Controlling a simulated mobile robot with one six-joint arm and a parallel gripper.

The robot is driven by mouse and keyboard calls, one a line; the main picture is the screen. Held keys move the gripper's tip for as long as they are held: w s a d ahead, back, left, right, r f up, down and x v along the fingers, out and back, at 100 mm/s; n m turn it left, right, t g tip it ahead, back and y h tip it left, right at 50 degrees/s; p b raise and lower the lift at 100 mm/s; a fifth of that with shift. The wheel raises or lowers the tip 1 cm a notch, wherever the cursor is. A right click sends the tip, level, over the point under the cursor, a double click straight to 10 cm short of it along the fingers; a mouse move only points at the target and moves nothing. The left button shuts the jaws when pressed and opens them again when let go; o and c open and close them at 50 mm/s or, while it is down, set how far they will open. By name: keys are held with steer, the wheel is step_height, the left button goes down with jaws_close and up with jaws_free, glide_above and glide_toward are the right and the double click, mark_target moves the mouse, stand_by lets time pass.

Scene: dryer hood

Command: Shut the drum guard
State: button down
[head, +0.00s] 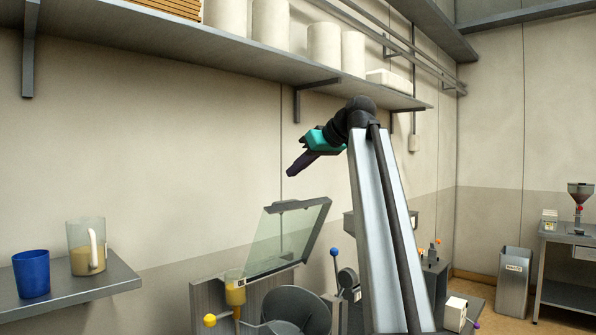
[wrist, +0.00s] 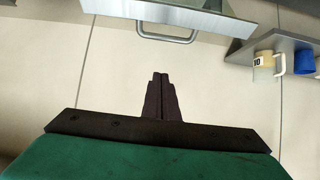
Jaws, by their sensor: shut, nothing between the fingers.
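The drum guard is a clear panel in a grey metal frame (head: 318,213). It stands raised and tilted over the machine, with the round grey drum (head: 296,305) below it uncovered. In the wrist view the guard's metal edge (wrist: 225,22) and bar handle (wrist: 165,38) show at the top. My gripper (head: 291,173) is above the guard's upper edge, apart from it, pointing down and left. In the wrist view its dark fingers (wrist: 160,76) are together and empty, with a gap to the handle.
A wall shelf at left (head: 110,282) bears a jug (head: 82,262) and a blue cup (head: 31,275). A long shelf (head: 225,47) with white canisters (head: 324,45) runs above my arm. Yellow (head: 210,320) and blue (head: 334,251) knobs stick up beside the drum. The wall behind the gripper is bare.

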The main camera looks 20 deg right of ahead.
steer(key=p+x, duration=0.2)
steer(key=x, duration=0.6)
steer(key=shift+s+d+f+p, duration=0.25)
steer(key=shift+s+f+p, duration=0.15)
steer(key=shift+s+f, duration=0.3)
steer(key=shift+s+d+f+p, duration=0.3)
steer(key=shift+s+f+p, duration=0.1)
steer(key=shift+s+f, duration=0.25)
steer(key=shift+s+a+f, duration=0.1)
steer(key=shift+a, duration=0.05)
